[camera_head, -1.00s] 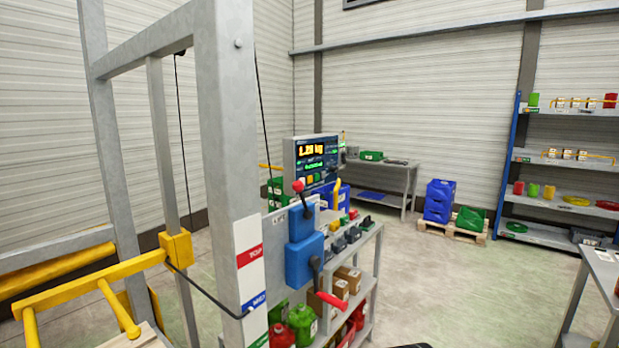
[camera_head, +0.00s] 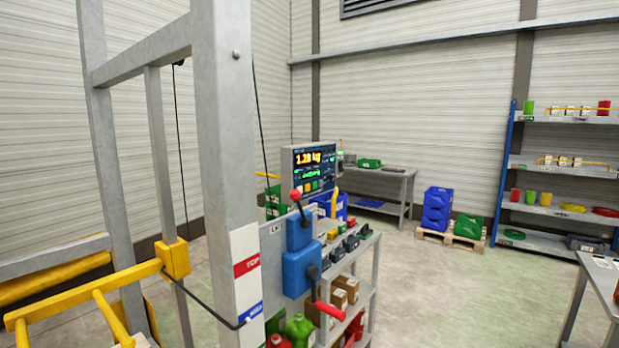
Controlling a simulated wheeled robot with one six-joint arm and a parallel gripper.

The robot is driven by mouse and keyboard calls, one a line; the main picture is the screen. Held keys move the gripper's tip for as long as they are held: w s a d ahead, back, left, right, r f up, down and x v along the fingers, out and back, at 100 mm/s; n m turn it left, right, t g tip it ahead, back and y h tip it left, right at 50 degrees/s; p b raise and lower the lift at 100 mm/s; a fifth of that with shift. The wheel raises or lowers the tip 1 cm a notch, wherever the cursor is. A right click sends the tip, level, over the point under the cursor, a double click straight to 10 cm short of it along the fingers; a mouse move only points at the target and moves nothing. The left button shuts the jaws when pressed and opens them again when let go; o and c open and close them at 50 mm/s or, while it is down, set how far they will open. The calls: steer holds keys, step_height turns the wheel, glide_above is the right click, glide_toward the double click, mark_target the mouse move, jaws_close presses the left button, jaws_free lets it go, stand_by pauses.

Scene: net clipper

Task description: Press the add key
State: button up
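A scale display panel (camera_head: 313,170) stands upright on the bench, behind a grey post. Its screen (camera_head: 308,158) shows "1.28 kg" in orange, with green text below it. Several small coloured keys (camera_head: 308,186) sit in a row under the screen. They are too small to read, so I cannot tell which is the add key. My gripper is not in view.
A large grey post (camera_head: 226,150) with yellow bars (camera_head: 90,295) fills the left. A blue box with a red-knobbed lever (camera_head: 298,262) stands before the panel. A bench (camera_head: 368,245) holds dark items. Crates (camera_head: 437,205) and shelves (camera_head: 565,165) stand farther back. Floor at centre right is clear.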

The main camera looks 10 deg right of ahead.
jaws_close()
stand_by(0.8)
